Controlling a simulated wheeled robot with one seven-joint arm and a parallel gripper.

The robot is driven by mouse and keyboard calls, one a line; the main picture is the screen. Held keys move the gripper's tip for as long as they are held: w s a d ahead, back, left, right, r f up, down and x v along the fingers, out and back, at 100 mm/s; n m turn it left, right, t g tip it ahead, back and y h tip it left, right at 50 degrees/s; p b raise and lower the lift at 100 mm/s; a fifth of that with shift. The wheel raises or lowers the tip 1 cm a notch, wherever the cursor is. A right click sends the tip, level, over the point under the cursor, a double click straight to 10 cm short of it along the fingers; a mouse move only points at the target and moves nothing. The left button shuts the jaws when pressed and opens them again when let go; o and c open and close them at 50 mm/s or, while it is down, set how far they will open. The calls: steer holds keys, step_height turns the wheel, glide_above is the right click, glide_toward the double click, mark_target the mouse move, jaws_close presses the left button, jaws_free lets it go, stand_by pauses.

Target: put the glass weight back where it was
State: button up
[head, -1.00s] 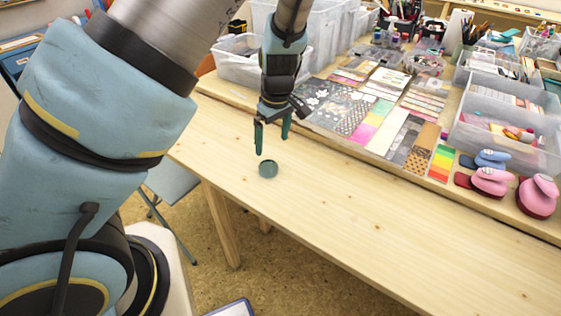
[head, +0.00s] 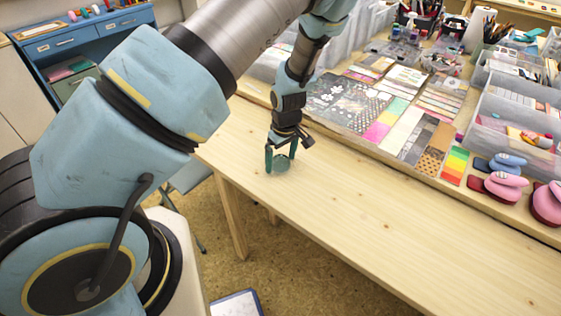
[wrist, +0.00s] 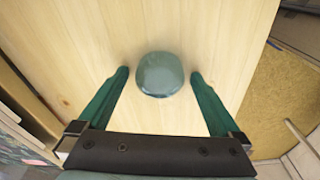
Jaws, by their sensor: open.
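The glass weight (head: 282,164) is a small round greenish disc lying on the bare wooden table (head: 330,195), near its left edge. In the wrist view the glass weight (wrist: 160,74) lies just ahead of and between the two green fingertips, with a gap on both sides. My gripper (head: 281,161) is open and low over the table at the weight; its fingers partly overlap the weight in the head view. In the wrist view my gripper (wrist: 160,75) holds nothing. I cannot tell how far above the wood the fingertips are.
Patterned paper sheets (head: 350,105) lie along the back of the table. Pink punches (head: 503,186), a blue punch (head: 507,162) and clear bins (head: 515,135) stand to the right. The table's front middle is clear. The floor (wrist: 262,105) shows beyond the table edge.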

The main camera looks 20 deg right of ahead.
steer(key=c, duration=1.5)
steer(key=shift+r, duration=0.15)
jaws_close()
